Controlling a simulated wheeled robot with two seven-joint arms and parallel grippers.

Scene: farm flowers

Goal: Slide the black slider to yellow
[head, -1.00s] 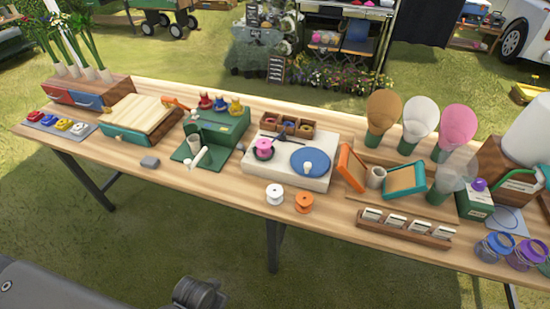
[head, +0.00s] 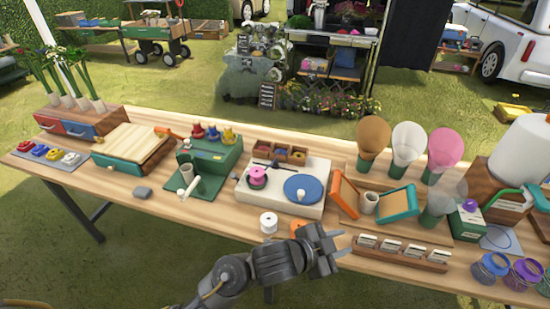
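The cream box (head: 262,202) stands mid-table with a pink spool (head: 257,177) and a blue disc (head: 302,188) on top. A small dark piece, which looks like the black slider (head: 273,164), is at its back edge, in front of a wooden tray (head: 281,151) with several small coloured items. It is too small to tell exactly which colour it lines up with. My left gripper (head: 341,244) is in front of the box, to its lower right, apart from it. Its fingers are spread and empty. My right gripper is out of view.
A white spool (head: 268,222) stands at the table's front edge, left of my gripper. A wooden card holder (head: 402,255) is to its right. A green box (head: 212,158) with red, blue and yellow tops stands left of the cream box.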

